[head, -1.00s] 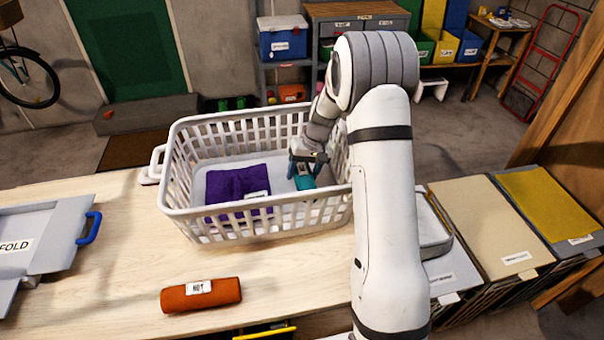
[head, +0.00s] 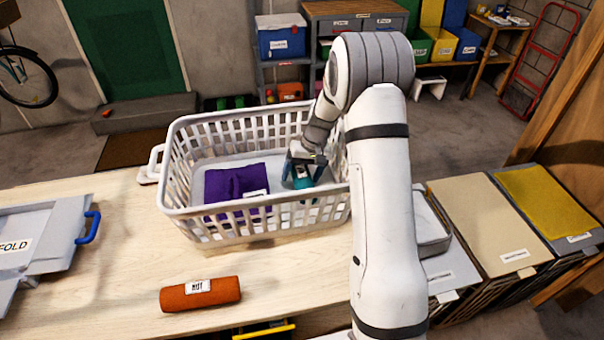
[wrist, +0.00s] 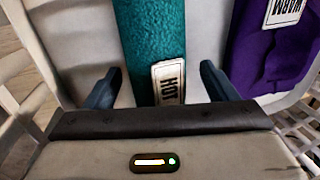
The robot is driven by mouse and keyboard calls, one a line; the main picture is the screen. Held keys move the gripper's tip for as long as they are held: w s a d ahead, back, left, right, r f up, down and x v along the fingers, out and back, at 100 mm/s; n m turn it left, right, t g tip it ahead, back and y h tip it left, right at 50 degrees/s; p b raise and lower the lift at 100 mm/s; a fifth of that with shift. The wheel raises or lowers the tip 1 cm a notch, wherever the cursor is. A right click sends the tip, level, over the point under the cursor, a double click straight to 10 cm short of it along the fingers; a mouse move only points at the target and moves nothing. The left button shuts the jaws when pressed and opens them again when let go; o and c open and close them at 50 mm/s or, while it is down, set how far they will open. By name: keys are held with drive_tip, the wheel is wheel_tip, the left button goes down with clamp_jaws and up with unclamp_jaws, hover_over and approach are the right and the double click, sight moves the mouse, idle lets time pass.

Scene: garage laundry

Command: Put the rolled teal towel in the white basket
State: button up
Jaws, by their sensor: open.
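The rolled teal towel (wrist: 153,38), with a white label, is inside the white basket (head: 196,213), near its right end. In the head view it is partly hidden by my gripper (head: 303,181) and the basket's slats. My gripper reaches down into the basket. In the wrist view my gripper (wrist: 160,88) is open, with one finger on each side of the towel's labelled end. Gaps show between the fingers and the towel.
A folded purple towel (head: 237,186) lies in the basket left of the teal one. A rolled orange towel (head: 201,294) lies on the table in front. A grey folding board (head: 40,235) is at the left. Lidded bins stand at the right.

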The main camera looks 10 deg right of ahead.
drive_tip(key=b+v, duration=0.2)
drive_tip(key=v, duration=1)
drive_tip(key=s+a+r+t+h, duration=0.1)
drive_tip(key=s+r, duration=0.3)
drive_tip(key=s, duration=0.3)
drive_tip(key=s+a+r+h, duration=0.1)
drive_tip(key=s+a+r, duration=0.1)
drive_tip(key=s+r, duration=0.4)
drive_tip(key=s+f+t+h, duration=0.1)
drive_tip(key=s+f+t, duration=0.1)
drive_tip(key=s, duration=1.6)
